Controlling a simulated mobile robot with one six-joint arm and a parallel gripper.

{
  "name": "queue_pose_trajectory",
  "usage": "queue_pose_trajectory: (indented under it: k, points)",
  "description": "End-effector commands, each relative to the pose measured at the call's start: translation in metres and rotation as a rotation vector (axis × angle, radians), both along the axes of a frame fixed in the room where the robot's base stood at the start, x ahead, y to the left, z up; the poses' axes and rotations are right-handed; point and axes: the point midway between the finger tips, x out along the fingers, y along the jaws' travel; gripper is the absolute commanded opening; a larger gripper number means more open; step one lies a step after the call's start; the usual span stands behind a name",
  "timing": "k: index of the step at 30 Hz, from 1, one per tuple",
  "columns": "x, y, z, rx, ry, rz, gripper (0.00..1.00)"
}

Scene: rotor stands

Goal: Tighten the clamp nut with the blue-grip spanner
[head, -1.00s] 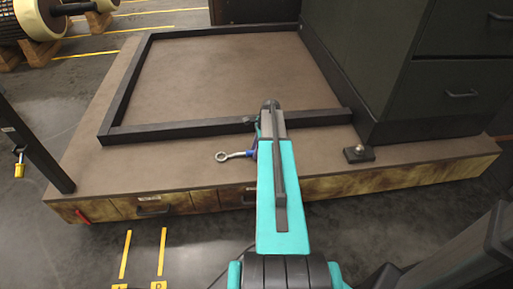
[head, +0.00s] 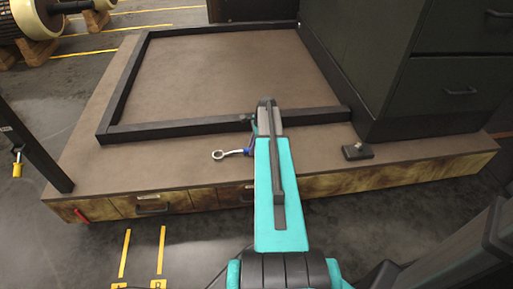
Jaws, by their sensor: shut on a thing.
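The spanner shows in the head view left of my arm, with its silver ring end (head: 217,155) pointing left and part of its blue grip (head: 247,151) beside the arm. My gripper (head: 253,140) is shut on the spanner at the blue grip. My turquoise arm hides most of the gripper and the rest of the grip. A small dark block with a pale metal nut on top (head: 358,147), which looks like the clamp nut, stands on the bench top near the dark cabinet. The ring end is well left of it, apart from it, with my arm between them.
A black raised frame (head: 175,131) lies on the brown bench top (head: 150,165). A small dark fitting (head: 246,118) sits on its near bar. A dark drawer cabinet (head: 455,90) stands at the right. A dark post (head: 35,150) rises at the left. The front strip of bench left of the spanner is clear.

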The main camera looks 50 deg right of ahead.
Motion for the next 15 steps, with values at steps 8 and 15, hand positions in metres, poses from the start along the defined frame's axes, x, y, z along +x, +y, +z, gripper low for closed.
queue_pose_trajectory:
  k: [8, 15]
  points:
    - [0.031, 0.031, 0.031, -0.002, -0.004, 0.115, 0.0]
    - [0.073, 0.086, 0.079, -0.004, -0.006, 0.299, 0.0]
